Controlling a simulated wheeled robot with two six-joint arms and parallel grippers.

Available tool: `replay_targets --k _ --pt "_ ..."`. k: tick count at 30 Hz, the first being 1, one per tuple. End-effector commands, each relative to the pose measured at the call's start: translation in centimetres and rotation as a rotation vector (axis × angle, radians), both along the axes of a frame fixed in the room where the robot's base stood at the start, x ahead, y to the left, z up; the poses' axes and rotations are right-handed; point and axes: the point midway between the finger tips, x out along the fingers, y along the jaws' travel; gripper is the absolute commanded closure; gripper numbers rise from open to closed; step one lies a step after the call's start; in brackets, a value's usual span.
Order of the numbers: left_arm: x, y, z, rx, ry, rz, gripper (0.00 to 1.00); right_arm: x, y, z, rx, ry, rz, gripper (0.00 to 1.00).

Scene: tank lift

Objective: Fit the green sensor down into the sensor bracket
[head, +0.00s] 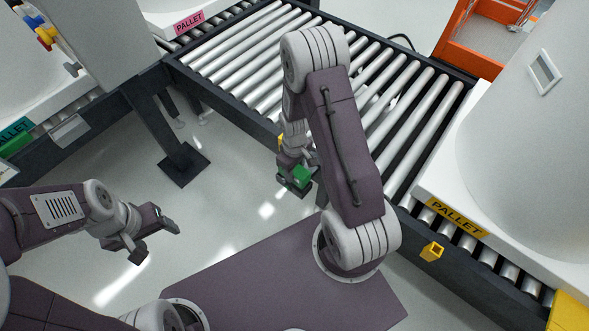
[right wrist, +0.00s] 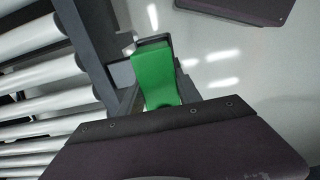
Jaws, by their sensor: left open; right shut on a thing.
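The green sensor (head: 301,176) is held in my right gripper (head: 294,181), which is shut on it beside the conveyor's near side, above the floor. In the right wrist view the green sensor (right wrist: 158,78) shows as a long green block between dark jaw parts. A yellow square bracket (head: 432,251), open at the top, is fixed on the conveyor's side rail, to the right of my right arm and apart from the sensor. My left gripper (head: 157,242) is open and empty over the floor at the left.
The roller conveyor (head: 240,55) runs behind my right arm. White tanks on pallets (head: 457,216) stand at right and left. A small yellow part (head: 281,140) shows partly hidden behind my right wrist. An orange crate (head: 480,45) is at the back right. Floor at the left is clear.

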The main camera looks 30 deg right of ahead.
Motion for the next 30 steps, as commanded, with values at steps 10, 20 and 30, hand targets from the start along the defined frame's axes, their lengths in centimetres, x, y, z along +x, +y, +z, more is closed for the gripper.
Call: replay_targets --k 10,20,30 --pt "0.0 0.0 0.2 0.0 0.0 0.0 0.34 0.0 0.0 0.0 0.0 0.0 0.0 1.0" --pt "0.0 0.0 -0.3 0.0 0.0 0.0 0.34 0.0 0.0 -0.8 0.0 0.0 0.0 1.0" --pt "0.0 0.0 -0.9 0.0 0.0 0.0 0.34 0.0 0.0 -1.6 0.0 0.0 0.0 1.0"
